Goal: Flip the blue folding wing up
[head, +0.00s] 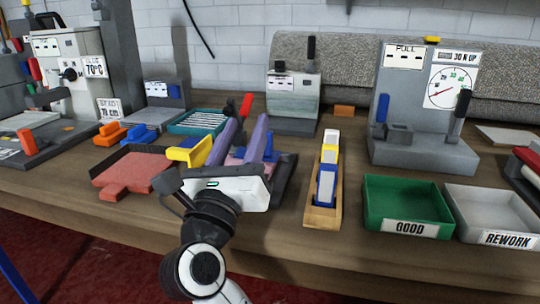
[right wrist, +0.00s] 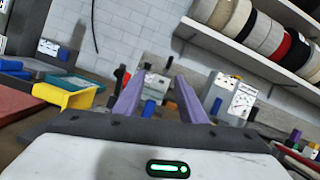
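My right gripper (head: 246,132) reaches in from the front over a dark fixture (head: 287,180), its two purple fingers spread apart and nothing visibly held. They also show spread in the right wrist view (right wrist: 158,92). A yellow wing (head: 190,152) stands raised at the fixture's left side. A blue part (head: 269,156), which may be the blue folding wing, shows only in a small piece beside the right finger; I cannot tell its angle or whether the finger touches it. In the right wrist view a blue piece (right wrist: 149,108) shows between the fingers. My left gripper is not in view.
A red tray (head: 130,172) lies left of the fixture. A wooden holder (head: 322,214) with blue, white and yellow pieces stands to the right, then a green GOOD bin (head: 405,202) and a REWORK bin (head: 492,214). Grey machines line the back.

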